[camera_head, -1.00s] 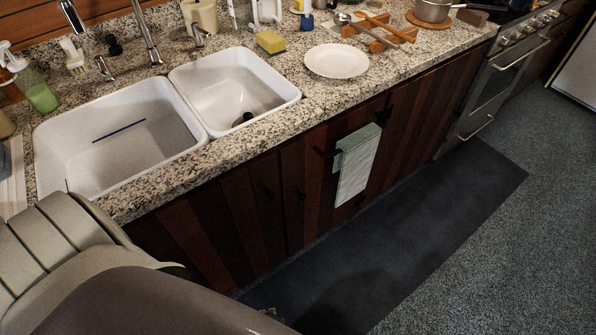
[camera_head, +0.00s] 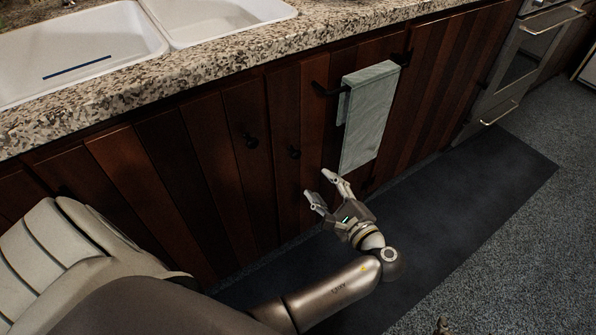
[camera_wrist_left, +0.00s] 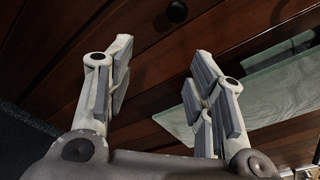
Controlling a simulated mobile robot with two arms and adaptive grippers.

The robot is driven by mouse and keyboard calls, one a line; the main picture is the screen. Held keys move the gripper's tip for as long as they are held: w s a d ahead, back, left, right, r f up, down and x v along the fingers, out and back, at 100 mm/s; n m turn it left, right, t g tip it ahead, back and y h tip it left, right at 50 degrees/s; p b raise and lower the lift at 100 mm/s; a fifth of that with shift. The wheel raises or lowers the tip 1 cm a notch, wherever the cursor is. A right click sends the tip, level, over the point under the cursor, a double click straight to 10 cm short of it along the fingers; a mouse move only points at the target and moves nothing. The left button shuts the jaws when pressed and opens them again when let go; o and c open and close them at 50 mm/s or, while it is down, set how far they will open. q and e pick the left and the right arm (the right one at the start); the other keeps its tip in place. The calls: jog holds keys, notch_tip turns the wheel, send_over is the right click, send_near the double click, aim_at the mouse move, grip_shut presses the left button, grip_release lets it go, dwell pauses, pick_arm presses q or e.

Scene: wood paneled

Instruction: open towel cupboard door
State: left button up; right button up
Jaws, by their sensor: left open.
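The towel cupboard door (camera_head: 312,135) is dark wood planking under the counter and looks shut. A pale green towel (camera_head: 368,118) hangs over a dark bar (camera_head: 322,90) on its front; the towel also shows at the right of the left wrist view (camera_wrist_left: 275,95). A round dark knob (camera_head: 294,153) sits left of the towel. A dark knob shows at the top of the left wrist view (camera_wrist_left: 177,11). My left gripper (camera_head: 318,184) is open and empty, in front of the cupboard, below the knob and left of the towel's lower end.
Another knob (camera_head: 250,140) is on the neighbouring cupboard panel to the left. The speckled counter (camera_head: 230,65) with a white double sink (camera_head: 75,50) overhangs the cupboards. A dark mat (camera_head: 450,210) covers the floor in front. An oven (camera_head: 520,70) stands at the far right.

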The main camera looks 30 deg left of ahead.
aim_at(298, 157)
pick_arm(q)
jog(key=shift+n+g+y, duration=0.4)
jog(key=shift+n+y, duration=0.3)
jog(key=shift+y, duration=0.1)
jog(key=a+r+b, duration=0.1)
jog(key=a, duration=0.1)
jog(key=w+a+r, duration=0.1)
jog(key=a, duration=0.2)
jog(key=w+a+b, duration=0.1)
jog(key=a, duration=0.2)
jog(key=shift+w+a+r+b, duration=0.15)
jog(key=shift+w+r+b, duration=0.1)
jog(key=shift+r+b, duration=0.15)
jog(key=shift+x, duration=0.85)
pick_arm(e)
jog(key=w+a+r+t+y, duration=0.1)
jog(key=w+a+r+t, duration=0.1)
jog(key=w+r+t, duration=0.3)
jog(key=shift+w+a+r, duration=0.2)
jog(key=shift+r, duration=1.35)
pick_arm(q)
grip_shut()
